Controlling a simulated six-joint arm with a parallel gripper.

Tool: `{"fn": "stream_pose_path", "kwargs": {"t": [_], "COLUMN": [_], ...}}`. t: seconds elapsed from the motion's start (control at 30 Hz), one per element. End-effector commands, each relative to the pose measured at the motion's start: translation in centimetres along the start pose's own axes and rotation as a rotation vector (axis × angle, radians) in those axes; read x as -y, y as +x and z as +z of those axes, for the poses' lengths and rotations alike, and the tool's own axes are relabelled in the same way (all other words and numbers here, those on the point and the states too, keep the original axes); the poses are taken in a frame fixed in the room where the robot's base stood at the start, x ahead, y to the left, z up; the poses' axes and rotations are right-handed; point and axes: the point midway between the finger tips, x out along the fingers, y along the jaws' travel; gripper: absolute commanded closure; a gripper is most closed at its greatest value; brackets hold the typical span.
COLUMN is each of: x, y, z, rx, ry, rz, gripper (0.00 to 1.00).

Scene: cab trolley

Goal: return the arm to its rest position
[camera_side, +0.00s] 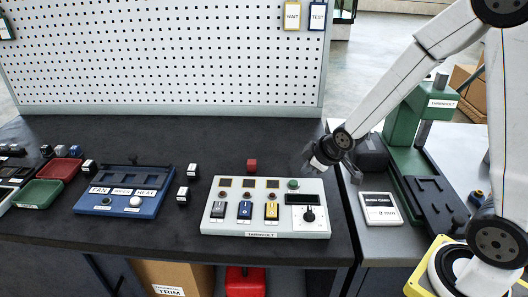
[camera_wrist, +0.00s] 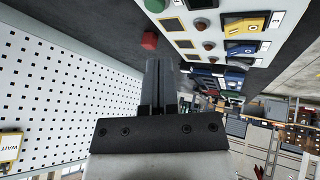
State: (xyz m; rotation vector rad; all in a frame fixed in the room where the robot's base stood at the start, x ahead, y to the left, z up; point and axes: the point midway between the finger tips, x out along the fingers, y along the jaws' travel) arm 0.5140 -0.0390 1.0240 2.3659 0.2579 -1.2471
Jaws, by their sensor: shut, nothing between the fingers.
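My gripper (camera_side: 314,166) is at the end of my arm, above the back right corner of the white control panel (camera_side: 216,228), near its black display. In the wrist view my gripper (camera_wrist: 161,66) shows its two dark fingers together, with nothing between them. My arm reaches in from the right side of the side view. The white panel carries blue and yellow rocker switches, a green button (camera_side: 293,184) and a black knob (camera_side: 309,215). A red block (camera_side: 252,165) stands on the dark bench behind the panel; it also shows in the wrist view (camera_wrist: 149,40).
A blue panel (camera_side: 120,208), small dark blocks and red and green trays (camera_side: 38,194) stand to the left. A pegboard (camera_side: 170,55) rises behind the bench. A green press (camera_side: 405,135) and a white-labelled box (camera_side: 380,208) stand to the right.

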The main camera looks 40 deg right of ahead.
Motion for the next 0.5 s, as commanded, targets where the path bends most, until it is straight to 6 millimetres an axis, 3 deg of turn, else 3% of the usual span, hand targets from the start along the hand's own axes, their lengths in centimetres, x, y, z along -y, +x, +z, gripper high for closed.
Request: {"fn": "stream_pose_path", "kwargs": {"t": [0.3,0.5], "x": [5.5,7.3], "y": [-5.8,-7.7], "z": [4.6,6.4], "rx": [0.253,0.348], "ry": [0.348,0.462], "rz": [-0.110,-0.133], "gripper": [1.00,1.00]}}
